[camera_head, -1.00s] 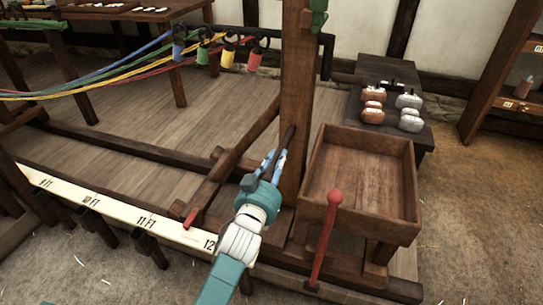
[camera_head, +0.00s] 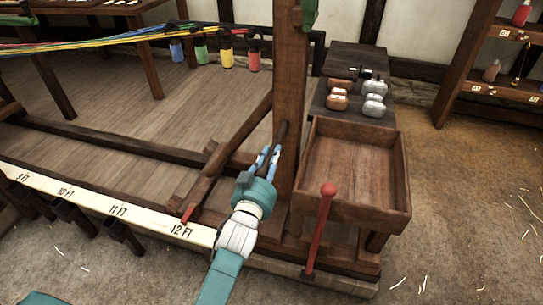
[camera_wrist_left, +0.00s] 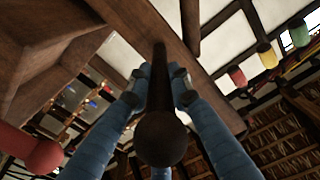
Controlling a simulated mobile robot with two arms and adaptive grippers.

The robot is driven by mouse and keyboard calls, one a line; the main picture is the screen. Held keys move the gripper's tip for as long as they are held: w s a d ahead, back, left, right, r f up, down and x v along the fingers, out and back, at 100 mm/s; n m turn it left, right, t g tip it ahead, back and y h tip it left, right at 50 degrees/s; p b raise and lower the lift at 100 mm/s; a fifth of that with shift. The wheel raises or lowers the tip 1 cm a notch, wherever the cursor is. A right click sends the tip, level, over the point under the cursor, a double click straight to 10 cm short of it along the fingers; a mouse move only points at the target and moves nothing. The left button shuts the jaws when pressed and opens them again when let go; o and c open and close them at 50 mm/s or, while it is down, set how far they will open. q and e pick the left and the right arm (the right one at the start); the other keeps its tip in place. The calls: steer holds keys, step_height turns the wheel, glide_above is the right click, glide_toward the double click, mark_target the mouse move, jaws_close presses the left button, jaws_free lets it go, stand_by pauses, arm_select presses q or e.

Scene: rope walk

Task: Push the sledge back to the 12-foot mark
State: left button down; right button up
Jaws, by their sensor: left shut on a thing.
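The sledge is a dark wooden frame with an upright post (camera_head: 288,95) and an open box (camera_head: 355,165) on its right side. Its red-tipped pointer (camera_head: 188,213) lies at the white scale board (camera_head: 88,198), very close to the 12 FT mark (camera_head: 181,230). My left gripper (camera_head: 269,157) is shut on the dark round handle (camera_head: 282,133) on the post. In the left wrist view the handle's round end (camera_wrist_left: 160,138) sits between the two blue fingers.
A red-knobbed lever (camera_head: 320,228) stands in front of the box. A dark stand with several copper and grey weights (camera_head: 374,88) is behind the box. The floor at right is open.

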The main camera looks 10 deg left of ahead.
arm_select(q)
steer(key=c, duration=1.9)
jaws_free()
steer(key=shift+d+r, duration=0.15)
steer(key=shift+d, duration=0.2)
steer(key=shift+c, duration=0.2)
steer(key=o, duration=0.4)
steer(key=shift+d, duration=0.1)
steer(key=shift+s, duration=0.55)
steer(key=s, duration=1.1)
steer(key=shift+a, duration=0.2)
